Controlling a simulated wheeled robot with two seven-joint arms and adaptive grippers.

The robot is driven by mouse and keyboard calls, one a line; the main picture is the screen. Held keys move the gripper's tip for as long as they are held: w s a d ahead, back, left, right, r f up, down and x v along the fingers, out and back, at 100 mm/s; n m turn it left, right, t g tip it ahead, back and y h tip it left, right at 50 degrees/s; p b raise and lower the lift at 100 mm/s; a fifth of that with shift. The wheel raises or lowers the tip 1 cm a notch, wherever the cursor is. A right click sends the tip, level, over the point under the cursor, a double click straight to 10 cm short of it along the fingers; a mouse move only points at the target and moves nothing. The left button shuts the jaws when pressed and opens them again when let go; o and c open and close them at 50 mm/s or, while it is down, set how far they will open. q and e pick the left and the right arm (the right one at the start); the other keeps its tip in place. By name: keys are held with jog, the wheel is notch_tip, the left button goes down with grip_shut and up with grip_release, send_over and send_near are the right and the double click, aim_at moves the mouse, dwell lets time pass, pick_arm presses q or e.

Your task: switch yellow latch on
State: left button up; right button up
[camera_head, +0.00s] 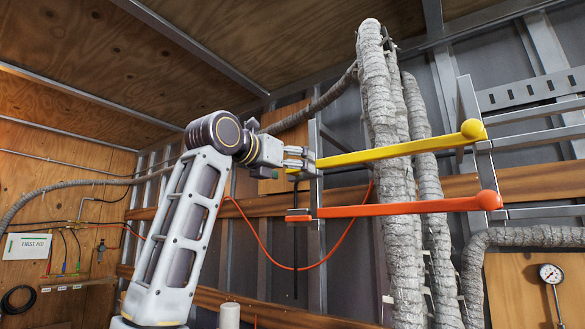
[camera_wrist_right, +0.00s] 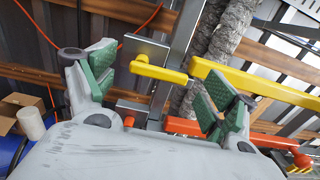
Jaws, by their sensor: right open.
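The long yellow bar (camera_head: 400,151) runs nearly level from a ball end at the right to a grey upright post. At the post a short yellow latch (camera_head: 292,171) shows partly, behind my right gripper (camera_head: 302,160). In the right wrist view the short yellow latch (camera_wrist_right: 160,73) sits on a grey plate, between the spread green-padded fingers of my right gripper (camera_wrist_right: 160,66). The fingers are open and hold nothing; a gap shows on each side of the latch. The long yellow bar (camera_wrist_right: 260,86) passes behind the right finger. My left gripper is in neither view.
A red bar (camera_head: 400,208) with its own short red latch (camera_head: 298,218) lies below the yellow one. The grey post (camera_head: 314,250) stands beside the gripper. Thick wrapped pipes (camera_head: 380,180) rise behind the bars. A red cable (camera_head: 262,243) hangs below.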

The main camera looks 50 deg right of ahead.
jog(key=a, duration=1.1)
jog(key=shift+s, duration=0.4)
